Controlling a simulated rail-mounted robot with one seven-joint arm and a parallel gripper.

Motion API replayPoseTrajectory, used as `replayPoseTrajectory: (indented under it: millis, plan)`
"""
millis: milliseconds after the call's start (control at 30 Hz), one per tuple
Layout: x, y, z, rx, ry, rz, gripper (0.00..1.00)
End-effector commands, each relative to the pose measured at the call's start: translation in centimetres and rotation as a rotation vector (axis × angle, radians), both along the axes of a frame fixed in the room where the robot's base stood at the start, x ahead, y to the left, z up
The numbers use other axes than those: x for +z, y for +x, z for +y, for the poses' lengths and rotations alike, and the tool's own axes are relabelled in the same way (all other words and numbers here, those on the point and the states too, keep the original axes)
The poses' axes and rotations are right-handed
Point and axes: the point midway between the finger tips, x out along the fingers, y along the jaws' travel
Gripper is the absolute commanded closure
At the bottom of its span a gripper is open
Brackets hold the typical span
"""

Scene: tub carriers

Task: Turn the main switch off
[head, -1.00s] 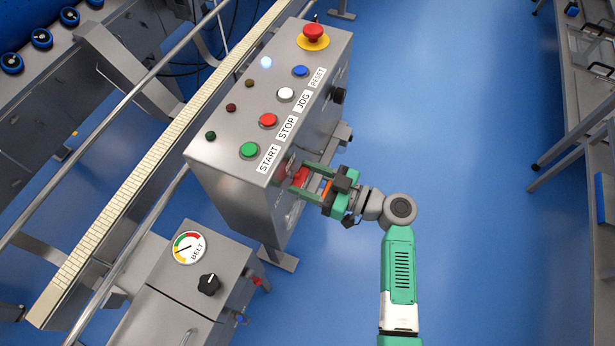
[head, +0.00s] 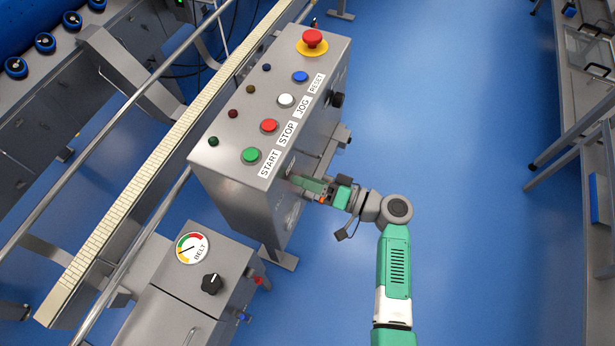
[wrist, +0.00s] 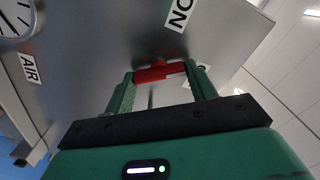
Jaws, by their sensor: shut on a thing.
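The main switch's red handle (wrist: 158,72) shows in the wrist view on the grey side wall of the control cabinet (head: 232,195). My gripper (wrist: 160,74) has its two green fingers on either side of the handle and is shut on it. A label reading "ON" (wrist: 181,12) is above the handle in the wrist view. Another label behind the right finger is mostly hidden. In the head view my gripper (head: 302,182) is at the cabinet's right side, turned edge-on, and it hides the handle.
The cabinet top has the green START (head: 251,155), red STOP, white JOG and blue RESET buttons, a red emergency stop (head: 312,38) and several dark lamps. A BELT gauge box (head: 192,248) stands at lower left. Blue floor to the right is clear up to a metal table.

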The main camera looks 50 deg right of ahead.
Motion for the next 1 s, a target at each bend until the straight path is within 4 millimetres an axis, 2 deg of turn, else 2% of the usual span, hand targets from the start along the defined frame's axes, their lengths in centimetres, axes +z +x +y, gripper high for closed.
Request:
replayPoseTrajectory:
  millis: [500, 1000]
  plan:
    - [0.09, 0.03, -0.08, 0.001, 0.403, 0.138, 0.67]
    - [-0.16, 0.02, -0.06, 0.001, 0.560, 0.192, 0.67]
